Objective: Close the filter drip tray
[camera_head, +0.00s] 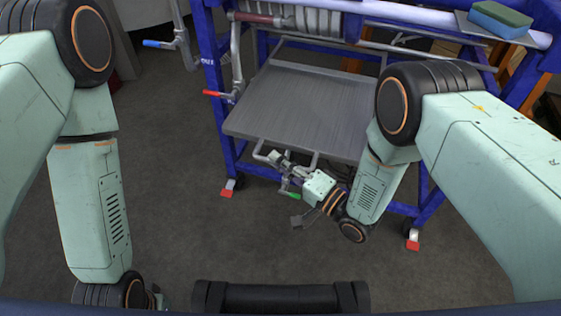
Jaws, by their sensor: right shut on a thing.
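The filter drip tray (305,105) is a wide grey metal tray in the blue filter frame (215,75). It sticks out of the frame towards me. A bent tube handle (258,150) runs along its front edge. My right gripper (279,162) is at this front edge, shut on the handle; its fingers partly hide the grip. My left gripper (155,298) shows only in part at the bottom left, low and away from the tray, and its fingers are too hidden to read.
A green lever (293,196) shows beside my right gripper. A red-handled valve (214,93) and a blue-handled valve (158,43) are left of the tray. A sponge (499,20) lies at the top right. Red-marked feet (226,193) stand on open grey floor.

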